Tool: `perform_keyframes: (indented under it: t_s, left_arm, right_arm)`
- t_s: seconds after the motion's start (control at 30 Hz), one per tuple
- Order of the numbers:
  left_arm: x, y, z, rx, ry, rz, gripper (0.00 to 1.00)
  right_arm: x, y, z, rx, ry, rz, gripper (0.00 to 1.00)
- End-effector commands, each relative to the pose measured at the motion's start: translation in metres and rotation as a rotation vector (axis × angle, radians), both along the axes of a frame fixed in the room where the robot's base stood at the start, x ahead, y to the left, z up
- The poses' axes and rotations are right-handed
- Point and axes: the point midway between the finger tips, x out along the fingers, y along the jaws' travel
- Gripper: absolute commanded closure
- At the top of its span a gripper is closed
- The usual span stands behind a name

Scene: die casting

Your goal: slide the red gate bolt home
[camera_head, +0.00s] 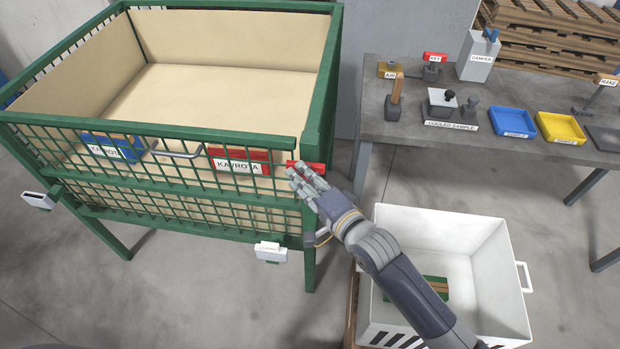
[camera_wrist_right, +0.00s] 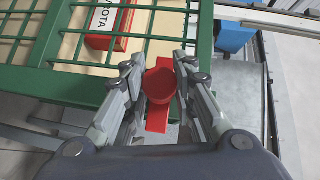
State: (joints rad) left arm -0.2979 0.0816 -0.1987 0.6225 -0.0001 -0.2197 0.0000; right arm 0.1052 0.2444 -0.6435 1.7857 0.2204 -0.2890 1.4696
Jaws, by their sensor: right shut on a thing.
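The red gate bolt (camera_head: 312,166) sits at the right corner of the front gate (camera_head: 160,185) of a green mesh crate. In the right wrist view, its round red knob (camera_wrist_right: 161,86) stands between my fingers, with a flat red strip (camera_wrist_right: 157,123) below it. My right gripper (camera_head: 302,177) is shut on the knob; it also shows in the right wrist view (camera_wrist_right: 158,68). The fingers partly hide the bolt in the head view, so I cannot tell how far it sits in its seat. My left gripper is not in view.
A white bin (camera_head: 390,222) with a green and brown object inside stands below my right arm. A grey table (camera_head: 445,140) at the back right holds tools, blue and yellow trays and a grey box. A red box (camera_head: 238,160) and a blue box (camera_head: 112,148) show behind the gate mesh.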

Motion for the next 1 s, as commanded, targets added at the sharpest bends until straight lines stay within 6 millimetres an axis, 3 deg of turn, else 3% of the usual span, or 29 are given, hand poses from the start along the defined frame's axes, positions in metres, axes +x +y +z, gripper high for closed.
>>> perform_keyframes:
  t_s: [0.17, 0.2, 0.3, 0.7, 1.0]
  left_arm:
    - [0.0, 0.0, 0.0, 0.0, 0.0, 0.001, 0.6]
    - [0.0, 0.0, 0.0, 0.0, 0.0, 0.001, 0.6]
    - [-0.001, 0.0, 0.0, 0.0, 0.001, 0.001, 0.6]
    - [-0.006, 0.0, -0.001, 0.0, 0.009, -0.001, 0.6]
    - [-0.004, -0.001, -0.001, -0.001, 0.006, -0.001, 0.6]
  right_arm:
    - [0.0, 0.002, 0.001, 0.003, -0.002, 0.003, 1.0]
    - [-0.001, 0.002, 0.001, 0.004, -0.001, 0.003, 0.73]
    - [-0.001, 0.002, 0.001, 0.005, -0.002, 0.003, 0.54]
    - [-0.004, -0.002, 0.001, 0.003, 0.0, 0.002, 0.54]
    - [-0.046, -0.035, 0.007, 0.002, 0.001, 0.003, 0.54]
